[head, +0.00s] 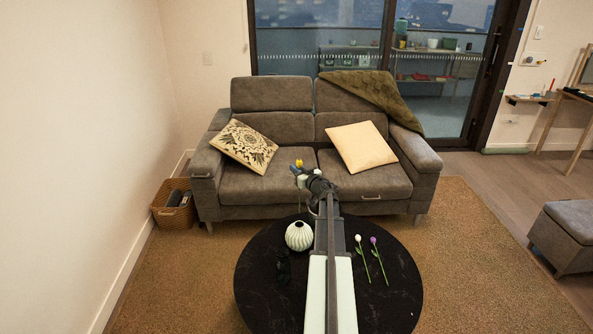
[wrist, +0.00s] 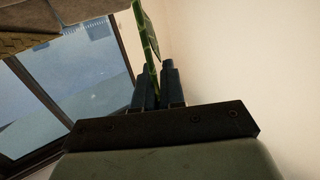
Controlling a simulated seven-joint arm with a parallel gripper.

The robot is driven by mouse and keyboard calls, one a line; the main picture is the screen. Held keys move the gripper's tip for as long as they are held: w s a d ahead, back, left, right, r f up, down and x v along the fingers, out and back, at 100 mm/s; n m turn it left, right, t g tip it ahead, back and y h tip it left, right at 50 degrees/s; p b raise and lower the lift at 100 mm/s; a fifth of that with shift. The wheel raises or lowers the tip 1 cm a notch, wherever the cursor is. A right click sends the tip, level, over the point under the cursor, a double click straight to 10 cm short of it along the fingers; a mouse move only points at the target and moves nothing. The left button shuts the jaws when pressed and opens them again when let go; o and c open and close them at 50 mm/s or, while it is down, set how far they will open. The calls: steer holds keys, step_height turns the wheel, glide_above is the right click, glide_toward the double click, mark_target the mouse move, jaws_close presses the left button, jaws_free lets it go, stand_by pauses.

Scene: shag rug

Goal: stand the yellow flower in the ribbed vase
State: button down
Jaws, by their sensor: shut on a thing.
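The yellow flower (head: 299,162) is held up above the far side of the table in the head view, its bloom at the top. My gripper (head: 300,174) is shut on it. In the wrist view the green stem (wrist: 149,50) runs up from between my gripper's fingers (wrist: 155,80); the bloom is not seen there. The white ribbed vase (head: 299,236) stands upright on the round black table (head: 255,290), left of my arm. The flower is beyond and above the vase, apart from it. My arm hides the table's middle.
A white flower (head: 363,258) and a purple flower (head: 378,258) lie on the table right of my arm. A dark object (head: 284,268) lies in front of the vase. A grey sofa (head: 265,186) with cushions stands behind the table.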

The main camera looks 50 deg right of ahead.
steer(key=shift+f, duration=0.15)
step_height(320, 180, down, 14)
stand_by(2.7)
steer(key=shift+f, duration=0.1)
stand_by(0.4)
steer(key=c, duration=1.1)
jaws_free()
steer(key=shift+c, duration=0.2)
steer(key=shift+s, duration=0.1)
steer(key=v, duration=1.3)
steer(key=shift+s, duration=0.3)
steer(key=shift+a, duration=0.1)
